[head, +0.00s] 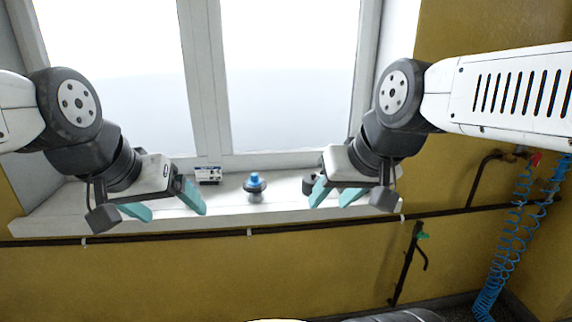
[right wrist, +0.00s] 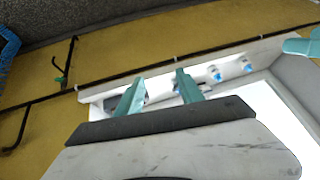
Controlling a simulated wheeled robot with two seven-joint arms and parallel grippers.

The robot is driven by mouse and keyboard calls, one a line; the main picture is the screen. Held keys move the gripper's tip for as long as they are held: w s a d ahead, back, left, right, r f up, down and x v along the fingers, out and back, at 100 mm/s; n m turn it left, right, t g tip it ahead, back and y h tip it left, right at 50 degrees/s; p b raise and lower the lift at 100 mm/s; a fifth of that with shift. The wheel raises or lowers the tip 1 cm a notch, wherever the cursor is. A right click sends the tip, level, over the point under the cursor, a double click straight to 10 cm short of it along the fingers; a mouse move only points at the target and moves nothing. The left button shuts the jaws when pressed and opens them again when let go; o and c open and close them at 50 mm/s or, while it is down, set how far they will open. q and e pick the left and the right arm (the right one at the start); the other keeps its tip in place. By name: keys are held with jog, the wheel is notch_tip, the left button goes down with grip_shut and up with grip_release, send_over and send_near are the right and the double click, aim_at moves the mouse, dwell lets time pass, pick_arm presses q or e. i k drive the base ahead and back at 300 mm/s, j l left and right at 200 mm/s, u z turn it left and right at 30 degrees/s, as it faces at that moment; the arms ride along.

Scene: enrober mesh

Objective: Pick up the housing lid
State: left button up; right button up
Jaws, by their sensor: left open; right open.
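I cannot make out a housing lid for certain in either view. In the head view, a pale curved edge (head: 275,320) and a grey rounded shape (head: 400,315) are cut off by the bottom edge; I cannot tell what they are. My left gripper (head: 177,210) is open and empty, in front of the window sill at left. My right gripper (head: 327,198) is open and empty, in front of the sill at right. Its two teal fingers stand apart in the right wrist view (right wrist: 160,80), with nothing gripped between them.
A blue-topped item (head: 255,184) and a small white-and-blue box (head: 208,175) stand on the white window sill (head: 285,188). A dark pipe (head: 300,226) runs along the yellow wall below. Blue coiled hoses (head: 505,240) hang at right.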

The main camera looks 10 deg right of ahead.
aim_at(309, 181)
jog(key=i+l, duration=0.1)
jog(key=i, duration=0.35)
jog(key=i+l, duration=0.1)
jog(key=i, duration=0.35)
jog(key=l+z, duration=0.05)
